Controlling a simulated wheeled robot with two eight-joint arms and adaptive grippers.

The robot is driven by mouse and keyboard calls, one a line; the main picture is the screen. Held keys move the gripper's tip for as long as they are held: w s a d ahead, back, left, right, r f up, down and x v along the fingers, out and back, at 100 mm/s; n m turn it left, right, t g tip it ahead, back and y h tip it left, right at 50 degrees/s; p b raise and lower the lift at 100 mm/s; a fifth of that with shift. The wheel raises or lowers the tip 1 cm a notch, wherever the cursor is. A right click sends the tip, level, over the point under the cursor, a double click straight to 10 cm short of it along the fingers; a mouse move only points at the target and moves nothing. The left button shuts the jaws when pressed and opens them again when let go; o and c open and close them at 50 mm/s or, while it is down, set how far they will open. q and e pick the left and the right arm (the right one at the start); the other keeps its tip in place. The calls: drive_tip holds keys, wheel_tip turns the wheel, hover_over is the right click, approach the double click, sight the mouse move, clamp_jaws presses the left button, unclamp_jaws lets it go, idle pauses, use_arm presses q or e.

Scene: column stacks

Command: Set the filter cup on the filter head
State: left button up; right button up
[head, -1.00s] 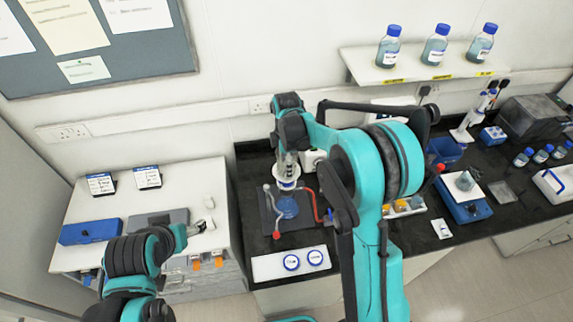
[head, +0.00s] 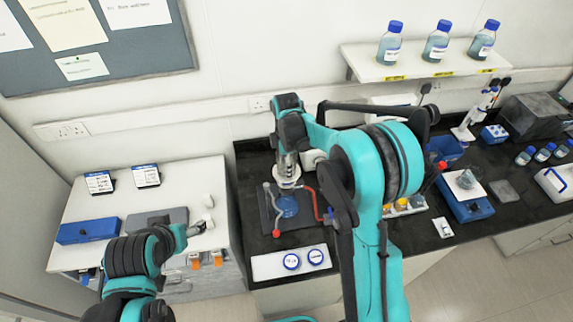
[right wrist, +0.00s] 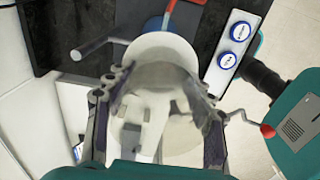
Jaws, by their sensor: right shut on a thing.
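My right gripper (head: 288,172) is over the black bench and points down above the blue flask (head: 288,207). It is shut on the clear filter cup (right wrist: 150,105), which shows between its two fingers (right wrist: 160,115) in the right wrist view. A white disc (right wrist: 165,48), apparently the filter head, shows just beyond the cup; in the head view a white round rim (head: 287,183) sits right under the gripper. I cannot tell whether cup and head touch. My left gripper (head: 197,228) is by the white cabinet's right edge; its finger opening is unclear.
A grey rod and a red-handled clamp (head: 309,200) flank the flask closely. A white panel with two blue-ringed discs (head: 291,261) lies in front. Small orange and white items (head: 402,207) and a blue balance (head: 466,203) stand to the right.

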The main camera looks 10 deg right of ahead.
drive_tip(key=shift+f+b, duration=0.65)
drive_tip(key=shift+b, duration=0.15)
idle(0.9)
drive_tip(key=o, duration=1.2)
drive_tip(key=shift+o, duration=0.2)
drive_tip(key=o, duration=0.4)
wheel_tip(320, 180, up, 9)
drive_tip(key=p, duration=0.5)
